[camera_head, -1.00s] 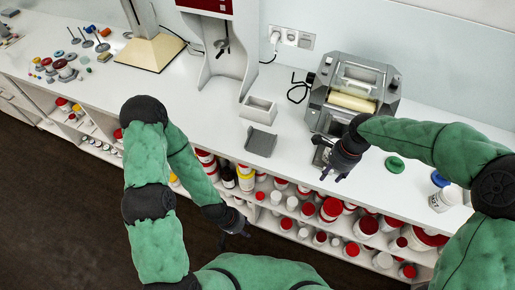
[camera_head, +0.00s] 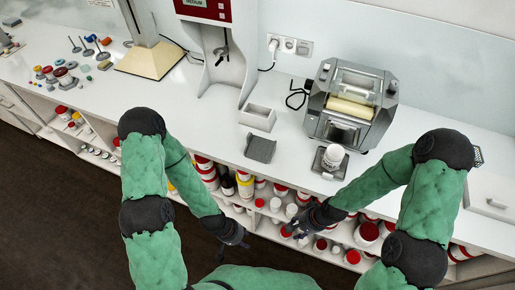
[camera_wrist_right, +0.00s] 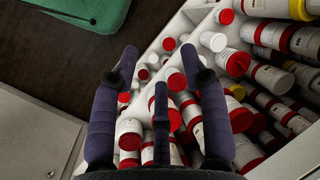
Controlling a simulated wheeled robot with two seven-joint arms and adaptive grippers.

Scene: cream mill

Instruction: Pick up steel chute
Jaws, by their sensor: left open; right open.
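A dark grey open tray-like piece, which looks like the steel chute (camera_head: 260,148), lies on the white counter near its front edge. A pale grey box (camera_head: 258,117) stands behind it. My left gripper (camera_head: 231,246) is open and empty, low in front of the counter and nearer to me than the chute. My right gripper (camera_head: 290,230) is open and empty, also in front of the counter, to the right of and nearer than the chute. In the right wrist view its dark fingers (camera_wrist_right: 160,85) stand apart over shelved jars, and the chute does not show.
A roller mill (camera_head: 350,103) stands right of the chute. A white jar (camera_head: 334,155) rests on a small dark stand in front of it. Shelves of red-lidded jars (camera_head: 367,232) lie below. Counter left of the chute is clear.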

